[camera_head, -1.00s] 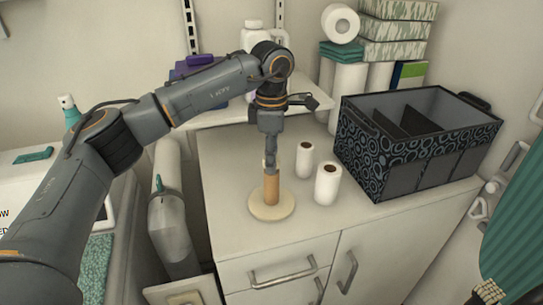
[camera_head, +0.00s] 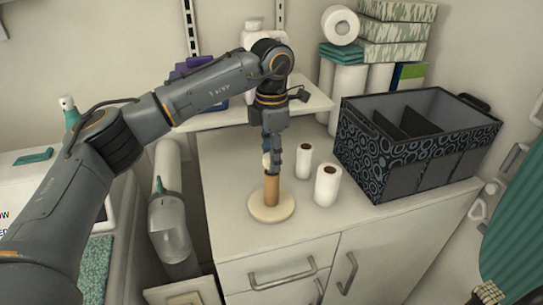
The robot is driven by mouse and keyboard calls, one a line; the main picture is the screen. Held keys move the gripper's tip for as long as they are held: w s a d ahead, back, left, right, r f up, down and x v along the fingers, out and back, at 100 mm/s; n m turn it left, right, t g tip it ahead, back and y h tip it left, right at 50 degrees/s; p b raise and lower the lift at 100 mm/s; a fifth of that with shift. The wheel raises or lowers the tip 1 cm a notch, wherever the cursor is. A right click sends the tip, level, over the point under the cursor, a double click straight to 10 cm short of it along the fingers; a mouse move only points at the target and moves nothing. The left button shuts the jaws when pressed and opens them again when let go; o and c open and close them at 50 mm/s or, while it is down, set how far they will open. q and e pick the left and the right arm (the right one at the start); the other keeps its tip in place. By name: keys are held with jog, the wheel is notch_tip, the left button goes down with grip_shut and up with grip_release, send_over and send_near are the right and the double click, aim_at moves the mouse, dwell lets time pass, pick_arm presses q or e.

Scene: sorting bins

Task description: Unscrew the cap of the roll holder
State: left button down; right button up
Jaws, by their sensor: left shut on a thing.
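The roll holder (camera_head: 271,206) stands upright on the cabinet top. It has a round, pale base and a light brown upright post. A small pale cap (camera_head: 266,160) shows at the top of the post. My left gripper (camera_head: 271,165) points straight down over the post and is shut on the cap. The fingers hide part of the cap, so I cannot tell whether it is still seated on the post.
Two white paper rolls (camera_head: 327,186) (camera_head: 304,162) stand right of the holder. A black patterned bin (camera_head: 400,160) stands further right. A shelf (camera_head: 220,116) with bottles is behind my arm. The cabinet top (camera_head: 235,170) is clear left of the holder.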

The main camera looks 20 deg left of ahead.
pick_arm(q)
jog(key=shift+r+p, duration=1.85)
jog(key=shift+r, duration=1.2)
